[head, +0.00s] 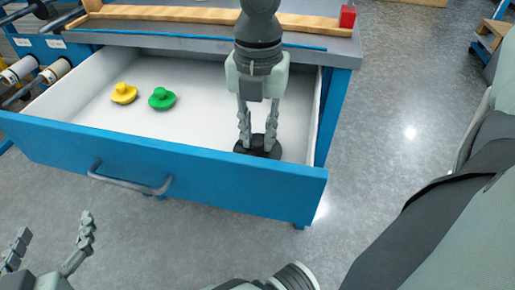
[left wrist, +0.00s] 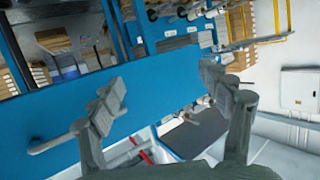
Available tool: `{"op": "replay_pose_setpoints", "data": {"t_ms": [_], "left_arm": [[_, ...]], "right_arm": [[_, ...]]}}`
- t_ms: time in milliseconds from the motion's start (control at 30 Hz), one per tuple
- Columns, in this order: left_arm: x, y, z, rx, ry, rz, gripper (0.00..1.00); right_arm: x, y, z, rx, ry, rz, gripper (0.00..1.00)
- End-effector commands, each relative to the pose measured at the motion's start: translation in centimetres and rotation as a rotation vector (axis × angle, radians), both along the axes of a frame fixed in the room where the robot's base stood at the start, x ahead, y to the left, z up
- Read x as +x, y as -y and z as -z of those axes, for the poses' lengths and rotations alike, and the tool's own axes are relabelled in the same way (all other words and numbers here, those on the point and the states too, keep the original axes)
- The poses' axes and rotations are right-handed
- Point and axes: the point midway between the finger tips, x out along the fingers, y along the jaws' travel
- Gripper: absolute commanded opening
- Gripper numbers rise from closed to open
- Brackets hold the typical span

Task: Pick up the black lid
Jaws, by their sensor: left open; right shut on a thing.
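The black lid (head: 257,153) lies in the right part of the open drawer, against the inside of its front wall. My right gripper (head: 257,143) reaches down from above, shut on the black lid, and its fingers hide part of it. A green lid (head: 161,99) and a yellow lid (head: 124,94), each with a knob, lie on the drawer floor to the left. My left gripper (head: 55,228) is open and empty, outside the drawer at the lower left. In the left wrist view its fingers are spread in front of the blue drawer front (left wrist: 160,95).
The white drawer (head: 200,127) is pulled out, with a grey handle (head: 130,181) on its blue front. Above it is a worktop with a wooden strip (head: 190,14) and a red block (head: 347,16). The floor to the right is clear.

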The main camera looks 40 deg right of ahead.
Motion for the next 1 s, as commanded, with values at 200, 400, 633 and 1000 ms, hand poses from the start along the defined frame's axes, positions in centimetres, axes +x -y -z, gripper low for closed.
{"op": "replay_pose_setpoints", "data": {"t_ms": [200,400,633,1000], "left_arm": [[0.0,0.0,0.0,0.000,-0.001,0.000,0.78],[-0.1,-0.1,0.2,0.006,-0.016,-0.003,0.78],[-1.1,-2.4,3.1,0.070,-0.166,-0.043,0.78],[-6.4,-8.8,9.1,0.216,-0.563,-0.157,0.78]], "right_arm": [[0.0,0.0,0.0,0.000,0.000,0.000,0.00],[0.0,0.0,-0.4,0.001,0.001,0.000,0.00],[0.1,0.0,-2.3,0.000,0.004,0.001,0.00],[5.1,0.3,-7.2,-0.001,0.001,0.004,0.00]]}}
